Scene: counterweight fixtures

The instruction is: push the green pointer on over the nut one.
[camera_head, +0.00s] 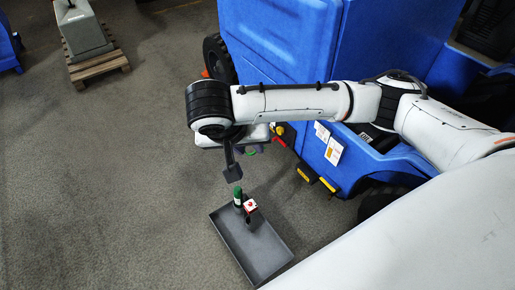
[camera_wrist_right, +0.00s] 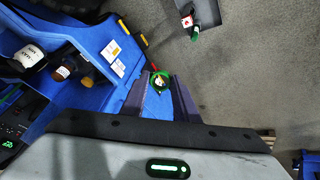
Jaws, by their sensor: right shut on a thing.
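My right gripper (camera_wrist_right: 160,88) holds a small green ring-like piece, which I take for the green pointer (camera_wrist_right: 158,92), between its dark purple fingertips. Some pale and dark detail shows inside the ring. In the head view my right gripper (camera_head: 252,149) hangs beside the blue vehicle, above the floor, with only a bit of green showing at its tips. The green piece's full shape is hidden. I cannot make out a nut or a part bearing one. My left gripper is not in view.
A grey tray (camera_head: 266,262) lies on the floor, holding a green-topped item (camera_head: 238,197) and a red-and-white item (camera_head: 249,205). The blue vehicle (camera_head: 285,40) stands close behind my right arm. Left floor is largely clear; a pallet (camera_head: 98,68) stands far left.

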